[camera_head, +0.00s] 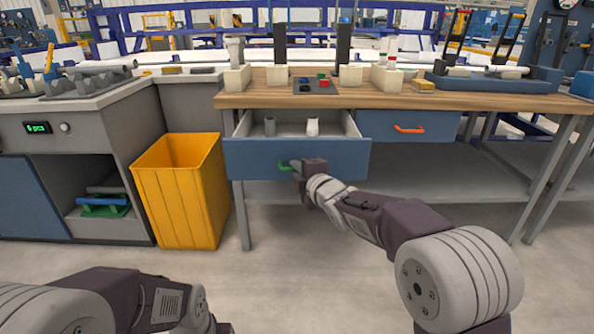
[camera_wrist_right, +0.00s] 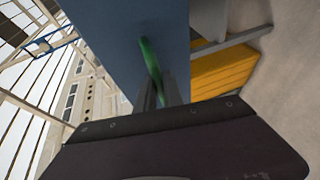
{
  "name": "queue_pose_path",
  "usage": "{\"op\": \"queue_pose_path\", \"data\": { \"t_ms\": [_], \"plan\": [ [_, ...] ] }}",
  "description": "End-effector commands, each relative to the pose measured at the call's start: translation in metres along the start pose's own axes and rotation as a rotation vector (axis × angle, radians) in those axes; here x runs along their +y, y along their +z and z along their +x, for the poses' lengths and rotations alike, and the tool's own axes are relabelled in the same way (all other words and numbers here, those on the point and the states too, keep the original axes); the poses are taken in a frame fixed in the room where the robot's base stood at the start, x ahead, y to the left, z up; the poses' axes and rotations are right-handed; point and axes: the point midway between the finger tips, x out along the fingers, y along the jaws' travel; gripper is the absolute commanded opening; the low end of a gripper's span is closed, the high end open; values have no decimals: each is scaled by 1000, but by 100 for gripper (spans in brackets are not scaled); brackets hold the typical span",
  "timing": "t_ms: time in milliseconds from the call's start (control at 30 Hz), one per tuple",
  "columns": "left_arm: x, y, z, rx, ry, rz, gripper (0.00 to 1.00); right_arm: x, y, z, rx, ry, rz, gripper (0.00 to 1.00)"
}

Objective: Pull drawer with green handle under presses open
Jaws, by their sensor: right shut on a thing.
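The drawer (camera_head: 265,158) with the green handle (camera_head: 285,166) stands pulled out under the wooden workbench. Its inside shows, with a grey cylinder (camera_head: 270,126) and a white piece (camera_head: 313,127) in it. My right gripper (camera_head: 298,167) is at the drawer front, shut on the green handle. In the right wrist view the green handle (camera_wrist_right: 150,62) runs down to between the fingers (camera_wrist_right: 160,92), against the blue drawer front (camera_wrist_right: 115,40). The presses (camera_head: 280,45) stand on the bench above. My left arm shows at the lower left; its gripper is not in view.
A yellow bin (camera_head: 182,190) stands just left of the drawer. A second blue drawer with an orange handle (camera_head: 409,129) is shut at the right. The workbench top (camera_head: 440,98) holds trays and blocks. The floor in front is clear.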

Motion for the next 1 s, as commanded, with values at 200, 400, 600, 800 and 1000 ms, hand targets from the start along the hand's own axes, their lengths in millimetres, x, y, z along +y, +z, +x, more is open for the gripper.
{"op": "queue_pose_path", "data": {
  "t_ms": [200, 400, 600, 800, 1000],
  "plan": [
    [0, 0, 0, 0, 0, 0, 36, 0, 0, 0, -1, 0, 0, 33],
    [0, 0, 0, 0, 0, 0, 36, 0, 0, 0, 0, 0, 0, 33],
    [0, 0, -6, 0, 0, 0, 36, 3, 0, -16, -1, 1, 1, 33],
    [0, -2, -20, 0, 0, 0, 36, 4, 0, -56, -2, -1, 1, 33],
    [1, -3, -29, 0, 0, 0, 36, 2, 1, -86, -2, 0, 0, 33]
  ]
}}
